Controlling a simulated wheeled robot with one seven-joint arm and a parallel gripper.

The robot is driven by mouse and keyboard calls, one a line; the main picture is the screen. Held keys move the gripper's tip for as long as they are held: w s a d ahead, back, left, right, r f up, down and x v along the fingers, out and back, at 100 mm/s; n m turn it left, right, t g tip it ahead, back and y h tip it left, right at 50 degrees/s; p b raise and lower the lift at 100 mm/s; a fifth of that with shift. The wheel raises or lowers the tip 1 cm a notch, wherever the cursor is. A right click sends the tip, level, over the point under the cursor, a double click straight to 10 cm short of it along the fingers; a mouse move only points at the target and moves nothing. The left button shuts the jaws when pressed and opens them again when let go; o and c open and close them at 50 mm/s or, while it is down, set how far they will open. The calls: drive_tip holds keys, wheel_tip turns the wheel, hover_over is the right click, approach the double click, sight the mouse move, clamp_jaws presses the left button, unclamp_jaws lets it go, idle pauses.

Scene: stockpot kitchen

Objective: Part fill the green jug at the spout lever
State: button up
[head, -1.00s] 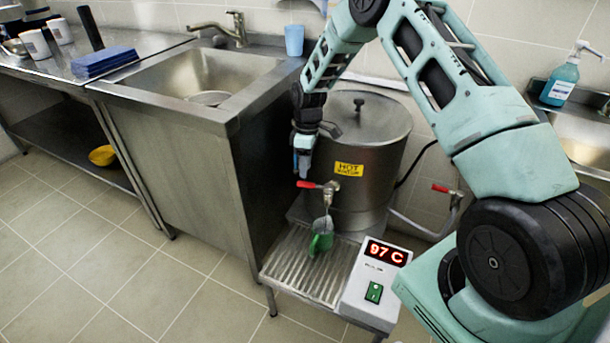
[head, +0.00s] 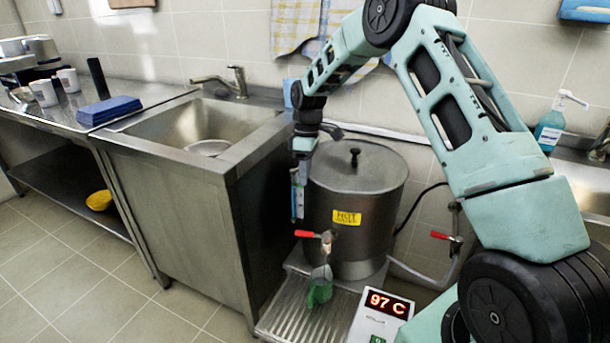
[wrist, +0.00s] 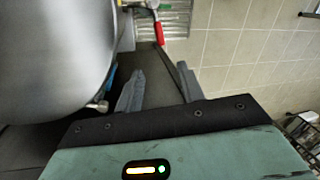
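The green jug (head: 320,294) stands on the ribbed drip tray (head: 282,312), below the spout (head: 327,246) of the steel hot-water pot (head: 350,190). Its upper part looks greyish; I cannot tell its water level or whether water is flowing. The red spout lever (head: 310,234) points left in the head view; it also shows in the wrist view (wrist: 158,34). My gripper (head: 298,216) hangs just above the lever's outer end, left of the pot. In the wrist view its two grey fingers (wrist: 160,82) are apart, with nothing between them, and the lever is beyond their tips.
A display box (head: 380,312) reading 97 C stands right of the tray. A second red-handled tap (head: 441,236) is right of the pot. The sink cabinet (head: 190,225) is close on the left. Tiled floor (head: 55,275) is clear in front.

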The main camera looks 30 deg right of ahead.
drive_tip(key=shift+f, duration=0.15)
drive_tip(key=c, duration=0.5)
drive_tip(key=s+a+f+n+h+b, duration=0.1)
drive_tip(key=s+f, duration=0.1)
drive_tip(key=s+a+f+n+g+h+b, duration=0.1)
drive_tip(key=s+a+f+h+b, duration=0.1)
drive_tip(key=s+f, duration=0.1)
drive_tip(key=s+a+f+g+h+b, duration=0.1)
drive_tip(key=s+f+b, duration=0.1)
drive_tip(key=f, duration=0.1)
drive_tip(key=shift+s+a+f+n+h, duration=0.25)
drive_tip(key=shift+s+a+n+h, duration=0.05)
drive_tip(key=shift+n+h, duration=0.1)
clamp_jaws()
drive_tip(key=s+a+f+n+t+h+b, duration=0.1)
drive_tip(key=s+f+n+h+b, duration=0.3)
drive_tip(key=s+h+b, duration=0.15)
drive_tip(key=n+t+h+b, duration=0.2)
drive_tip(key=n+t+b, duration=0.8)
drive_tip(key=t, duration=0.4)
approach(312, 236)
drive_tip(key=w+d+f+n+b, duration=0.1)
drive_tip(key=w+d+b, duration=0.1)
drive_tip(key=w, duration=0.4)
drive_tip(key=shift+w+d+f+b, duration=0.3)
drive_tip(key=shift+f+b, duration=0.1)
drive_tip(key=shift+b, duration=0.2)
